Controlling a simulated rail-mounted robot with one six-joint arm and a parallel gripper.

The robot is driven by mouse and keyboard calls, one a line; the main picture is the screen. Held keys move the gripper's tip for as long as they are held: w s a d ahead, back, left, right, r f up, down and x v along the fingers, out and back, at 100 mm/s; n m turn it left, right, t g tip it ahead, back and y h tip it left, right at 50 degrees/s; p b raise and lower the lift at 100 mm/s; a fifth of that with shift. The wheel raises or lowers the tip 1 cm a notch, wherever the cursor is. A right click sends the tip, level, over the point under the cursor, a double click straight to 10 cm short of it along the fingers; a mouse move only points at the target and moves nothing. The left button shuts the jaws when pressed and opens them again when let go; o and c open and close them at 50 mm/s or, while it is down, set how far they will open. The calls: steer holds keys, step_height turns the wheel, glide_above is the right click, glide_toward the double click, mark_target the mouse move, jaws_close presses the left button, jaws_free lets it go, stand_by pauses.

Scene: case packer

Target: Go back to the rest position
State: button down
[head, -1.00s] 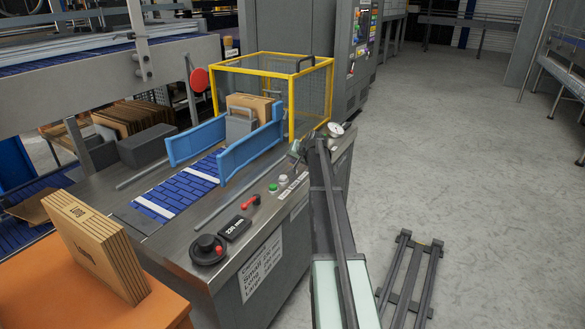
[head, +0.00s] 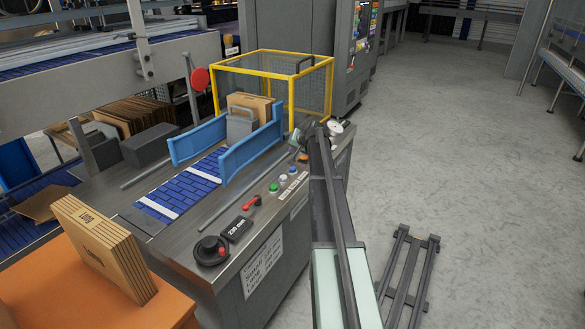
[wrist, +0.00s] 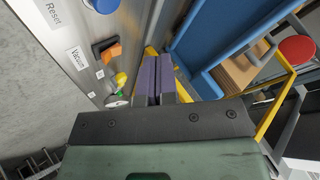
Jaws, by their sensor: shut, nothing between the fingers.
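My gripper (wrist: 152,80) shows in the wrist view with its two purple-grey fingers together and nothing between them. It hangs above the machine, with the control panel on the left and the blue guide rail (wrist: 212,40) on the right. In the head view my arm reaches from the bottom up to the far end of the control panel (head: 262,212). The fingertips are small and hard to make out there. An orange switch (wrist: 108,50) labelled Vacuum lies to the left of the fingers.
A yellow-framed guard (head: 272,56) stands behind the blue rails (head: 252,142), with a carton (head: 250,103) between them. Flat cartons (head: 100,250) stand on an orange table (head: 40,290). A dark rack (head: 408,275) lies on the floor.

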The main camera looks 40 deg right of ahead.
stand_by(0.4)
